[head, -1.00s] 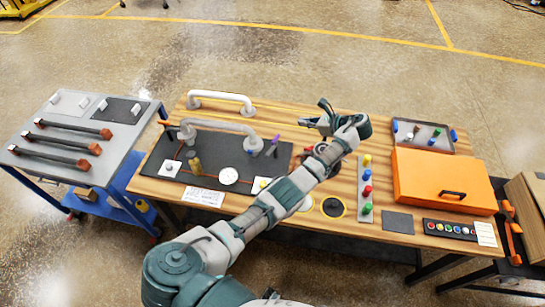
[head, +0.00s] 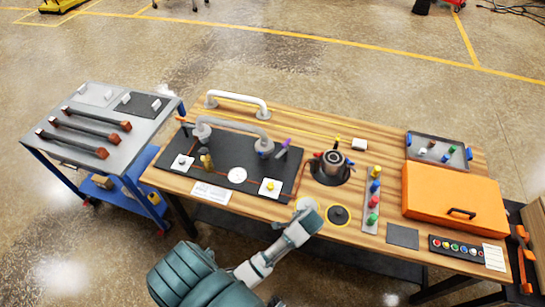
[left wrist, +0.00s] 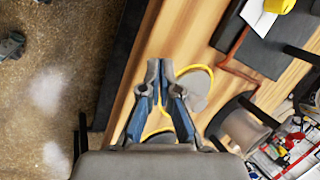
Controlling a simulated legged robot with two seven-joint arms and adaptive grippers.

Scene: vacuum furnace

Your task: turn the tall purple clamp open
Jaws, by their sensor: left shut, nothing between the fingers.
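The tall purple clamp (head: 285,144) stands at the right end of the grey curved pipe on the dark plate in the head view. Its purple handle leans up and to the right. It is not clearly visible in the left wrist view. My left gripper (head: 308,217) is over the front edge of the table, below and right of the clamp and well apart from it. In the left wrist view its two fingers (left wrist: 160,70) are shut together with nothing between them. My right gripper is not in view.
A metal pot (head: 332,160) with red and blue clamps stands right of the plate; it shows in the left wrist view (left wrist: 240,125). A dark yellow-ringed disc (head: 338,215) lies near the front edge. An orange case (head: 455,195) is at right. A grey cart (head: 100,125) stands at left.

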